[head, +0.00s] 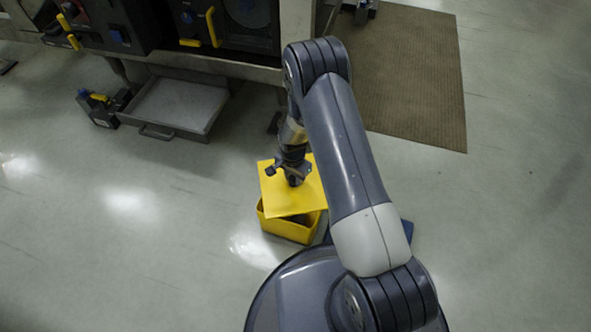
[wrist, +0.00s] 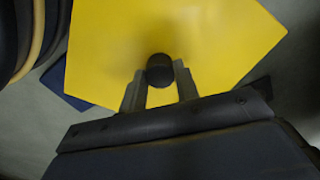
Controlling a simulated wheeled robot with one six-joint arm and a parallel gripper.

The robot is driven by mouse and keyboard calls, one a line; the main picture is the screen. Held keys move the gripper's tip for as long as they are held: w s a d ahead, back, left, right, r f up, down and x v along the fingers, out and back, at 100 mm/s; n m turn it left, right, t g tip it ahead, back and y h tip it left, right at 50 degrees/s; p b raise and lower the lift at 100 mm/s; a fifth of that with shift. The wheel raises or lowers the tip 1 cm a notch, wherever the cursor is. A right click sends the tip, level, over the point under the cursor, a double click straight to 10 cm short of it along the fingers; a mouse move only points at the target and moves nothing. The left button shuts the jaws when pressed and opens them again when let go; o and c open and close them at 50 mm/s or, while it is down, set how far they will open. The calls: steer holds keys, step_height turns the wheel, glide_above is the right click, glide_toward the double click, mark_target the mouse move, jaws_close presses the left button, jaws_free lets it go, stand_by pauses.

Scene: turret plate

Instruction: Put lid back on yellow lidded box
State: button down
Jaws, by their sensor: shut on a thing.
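The yellow lid (head: 284,199) is a flat square plate with a dark round knob (wrist: 160,69) at its middle. My gripper (wrist: 159,84) is shut on the knob, with one finger on each side of it; in the head view my gripper (head: 295,181) is over the lid. The yellow box (head: 287,231) stands on the floor under the lid, open along its front side. The lid is turned relative to the box and covers its back part. I cannot tell whether the lid touches the rim.
A grey tray (head: 182,107) lies on the floor at the left, beside a small dark device with a yellow part (head: 101,108). Dark machines (head: 221,27) stand at the back. A brown mat (head: 412,75) lies at the right. A blue thing (head: 407,229) is partly hidden behind my arm.

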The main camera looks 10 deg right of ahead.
mark_target(293, 186)
steer(key=shift+f+b, duration=2.05)
steer(key=shift+f, duration=1.05)
steer(key=shift+f+b, duration=0.15)
steer(key=shift+b, duration=0.65)
stand_by(0.4)
steer(key=c, duration=0.5)
jaws_free()
steer(key=shift+r+p, duration=2)
steer(key=shift+r, duration=1.55)
